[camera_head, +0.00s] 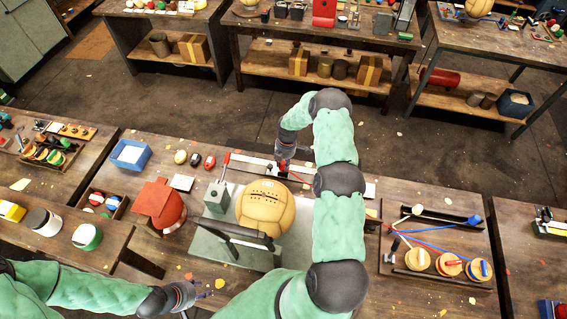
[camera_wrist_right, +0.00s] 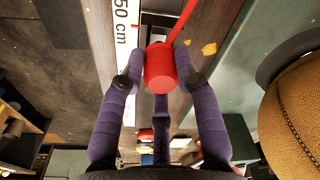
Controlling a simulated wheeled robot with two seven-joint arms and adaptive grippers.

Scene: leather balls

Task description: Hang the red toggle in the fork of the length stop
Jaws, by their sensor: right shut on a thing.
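The red toggle (camera_wrist_right: 160,68) is a short red cylinder between the purple fingers of my right gripper (camera_wrist_right: 160,80), which is shut on it. A red cord runs up from it in the right wrist view. In the head view my right gripper (camera_head: 284,165) is over the long rail behind the ball. The length stop seems to be this rail, with a white scale strip (camera_wrist_right: 122,50) marked 50 cm beside the toggle. I cannot make out its fork clearly; a red upright part (camera_head: 227,158) stands at the rail's left end. My left gripper (camera_head: 207,289) is open and empty at the front.
A tan leather ball (camera_head: 265,207) sits in a grey stand close in front of the rail. A wooden tray (camera_head: 440,245) with thread spools and red and blue cords lies right of my right arm.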

